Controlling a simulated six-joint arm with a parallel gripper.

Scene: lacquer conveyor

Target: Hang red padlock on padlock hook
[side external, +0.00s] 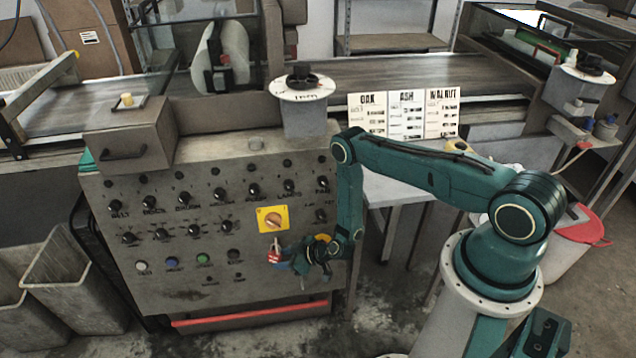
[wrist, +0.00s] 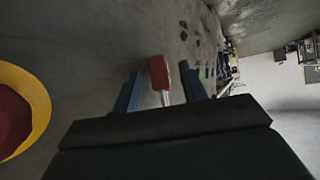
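The red padlock (side external: 273,257) is low on the front of the grey control panel, below the yellow plate with the orange rotary switch (side external: 273,219). Its pale metal shackle points up in the side view. My gripper (side external: 286,262) is just right of it, close to the panel. In the wrist view the red padlock (wrist: 159,72) lies between the two blue fingers of my gripper (wrist: 160,80), with its shackle towards the palm. A gap shows on both sides of it, so the fingers look open. I cannot make out the padlock hook or what bears the padlock.
A yellow ring with a dark red centre (wrist: 18,110) is close at the left in the wrist view. Black knobs (side external: 190,199) and coloured buttons (side external: 172,263) cover the panel. A red bar (side external: 250,313) runs along its bottom. Grey bins (side external: 75,275) stand at left.

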